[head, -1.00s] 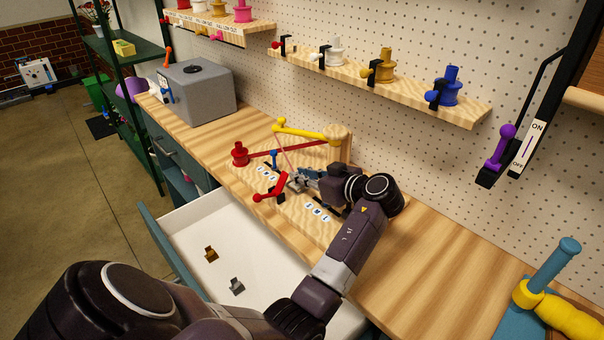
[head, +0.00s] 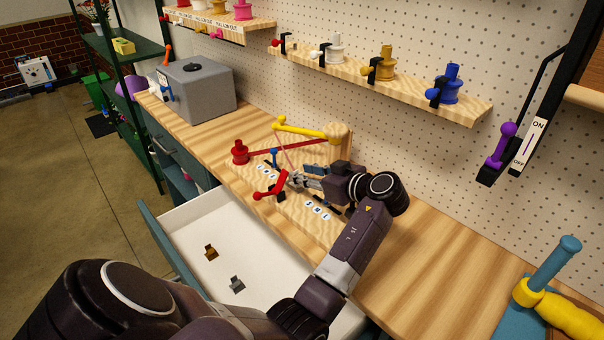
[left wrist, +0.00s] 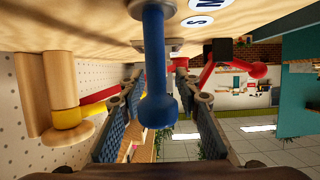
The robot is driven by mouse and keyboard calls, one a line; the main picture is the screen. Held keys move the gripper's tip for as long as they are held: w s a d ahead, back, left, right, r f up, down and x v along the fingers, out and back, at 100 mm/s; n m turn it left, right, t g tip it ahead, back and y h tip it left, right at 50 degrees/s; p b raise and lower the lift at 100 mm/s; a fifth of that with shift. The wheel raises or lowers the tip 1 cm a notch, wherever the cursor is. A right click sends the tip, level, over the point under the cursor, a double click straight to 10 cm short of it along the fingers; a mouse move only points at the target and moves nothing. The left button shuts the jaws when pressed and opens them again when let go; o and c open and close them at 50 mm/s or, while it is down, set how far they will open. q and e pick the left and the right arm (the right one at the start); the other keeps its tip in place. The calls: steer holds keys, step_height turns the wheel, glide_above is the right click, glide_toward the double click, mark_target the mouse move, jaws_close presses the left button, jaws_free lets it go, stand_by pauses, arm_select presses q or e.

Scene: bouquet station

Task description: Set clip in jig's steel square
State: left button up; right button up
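My left gripper (head: 308,182) is over the wooden jig board, low and pointing left. In the left wrist view its blue-padded fingers (left wrist: 155,105) stand apart. A blue post with a knob (left wrist: 154,55) shows between them there; I cannot tell whether it is within the fingers or nearer the camera. No clip shows between the fingers. The jig's steel square is hard to make out by the gripper. A brass clip (head: 211,253) and a grey clip (head: 237,284) lie apart in the open white drawer. My right gripper is not in view.
A grey box (head: 197,92) stands at the back left. Spool shelves line the pegboard.

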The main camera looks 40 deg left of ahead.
arm_select(q)
steer(key=b+v, duration=0.2)
steer(key=v, duration=0.9)
steer(key=shift+d, duration=0.1)
